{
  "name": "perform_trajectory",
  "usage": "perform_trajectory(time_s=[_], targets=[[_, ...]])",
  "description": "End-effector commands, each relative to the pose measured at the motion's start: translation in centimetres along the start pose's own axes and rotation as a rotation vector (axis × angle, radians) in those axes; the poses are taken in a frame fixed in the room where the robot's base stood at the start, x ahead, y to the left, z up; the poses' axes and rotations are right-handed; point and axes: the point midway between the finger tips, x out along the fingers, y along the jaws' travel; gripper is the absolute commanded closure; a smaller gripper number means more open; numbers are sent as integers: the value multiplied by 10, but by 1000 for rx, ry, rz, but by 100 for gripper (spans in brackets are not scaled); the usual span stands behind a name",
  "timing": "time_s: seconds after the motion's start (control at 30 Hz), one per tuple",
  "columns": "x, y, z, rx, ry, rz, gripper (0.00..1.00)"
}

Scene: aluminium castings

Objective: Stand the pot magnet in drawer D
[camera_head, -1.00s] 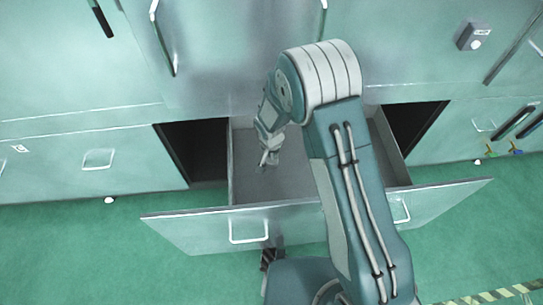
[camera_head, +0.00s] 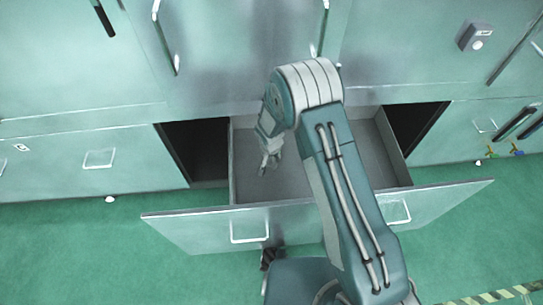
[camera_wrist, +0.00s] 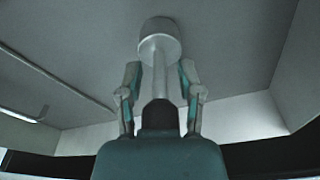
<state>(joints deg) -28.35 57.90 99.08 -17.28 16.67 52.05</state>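The pot magnet shows in the wrist view as a pale round disc (camera_wrist: 160,38) with a thinner stem running from it towards my gripper. My gripper (camera_wrist: 160,75) has its two fingers spread on either side of the stem, with a gap visible on both sides. The disc is at the far end, against the grey drawer floor; I cannot tell if it touches. In the head view my gripper (camera_head: 269,166) points down inside the pulled-out drawer (camera_head: 301,183), in its left part. The magnet is too small to make out there.
The drawer's front panel (camera_head: 318,215) with two handles stands nearest me. Dark gaps lie beside the drawer at left (camera_head: 197,150) and right (camera_head: 412,125). My arm hides part of the drawer's right half. Closed cabinet fronts (camera_head: 70,60) rise behind.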

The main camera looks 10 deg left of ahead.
Motion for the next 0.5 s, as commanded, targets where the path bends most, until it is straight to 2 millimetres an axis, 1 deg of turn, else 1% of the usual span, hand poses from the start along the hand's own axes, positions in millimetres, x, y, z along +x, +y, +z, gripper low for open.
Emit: perform_trajectory(time_s=[0.33,0.47,0.5], targets=[[-3,0,0,0,1,0,48],[-17,-1,-1,-1,3,-2,48],[-24,-1,-1,-1,4,-2,48]])
